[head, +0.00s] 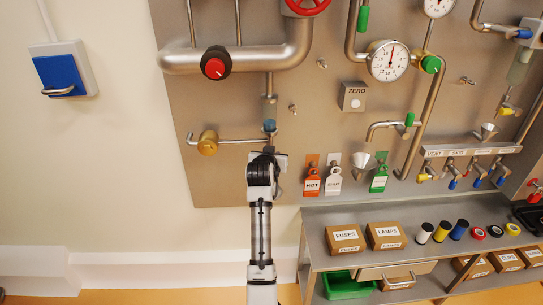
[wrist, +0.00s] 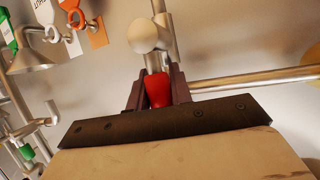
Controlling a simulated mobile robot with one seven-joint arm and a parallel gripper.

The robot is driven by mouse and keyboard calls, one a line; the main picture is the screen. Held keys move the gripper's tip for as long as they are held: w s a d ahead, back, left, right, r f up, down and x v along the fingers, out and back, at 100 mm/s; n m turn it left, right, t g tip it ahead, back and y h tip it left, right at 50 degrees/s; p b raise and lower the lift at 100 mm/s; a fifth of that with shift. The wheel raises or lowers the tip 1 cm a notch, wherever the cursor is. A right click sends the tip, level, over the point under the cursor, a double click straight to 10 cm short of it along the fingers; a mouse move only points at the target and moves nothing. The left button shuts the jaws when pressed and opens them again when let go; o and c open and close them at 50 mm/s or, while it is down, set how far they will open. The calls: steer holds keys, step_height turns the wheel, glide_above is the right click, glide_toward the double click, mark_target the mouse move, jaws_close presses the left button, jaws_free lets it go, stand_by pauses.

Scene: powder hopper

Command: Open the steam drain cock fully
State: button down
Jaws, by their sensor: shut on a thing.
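In the wrist view, my gripper (wrist: 157,78) has its two dark fingers on either side of a red handle (wrist: 158,92) and is shut on it. The handle sits right by a pale rounded valve body (wrist: 145,34) on a metal pipe, which I take for the steam drain cock. In the head view, my gripper (head: 268,153) is up at the panel, just under the blue piece (head: 269,126) on the vertical pipe. My arm and gripper hide the red handle there, so its turn angle cannot be told from that view.
A thin side pipe with a brass end (head: 208,142) runs left of my gripper. Orange, white and green tags (head: 312,178) and a funnel (head: 362,162) hang close on the right. A metal bench (head: 420,250) with boxes stands lower right.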

steer(key=c, duration=1.3)
jaws_free()
steer(key=shift+o, duration=0.2)
steer(key=b+v, duration=0.2)
steer(key=v, duration=1.1)
steer(key=shift+s+a+b, duration=0.15)
steer(key=shift+s+b, duration=0.2)
steer(key=shift+r, duration=0.1)
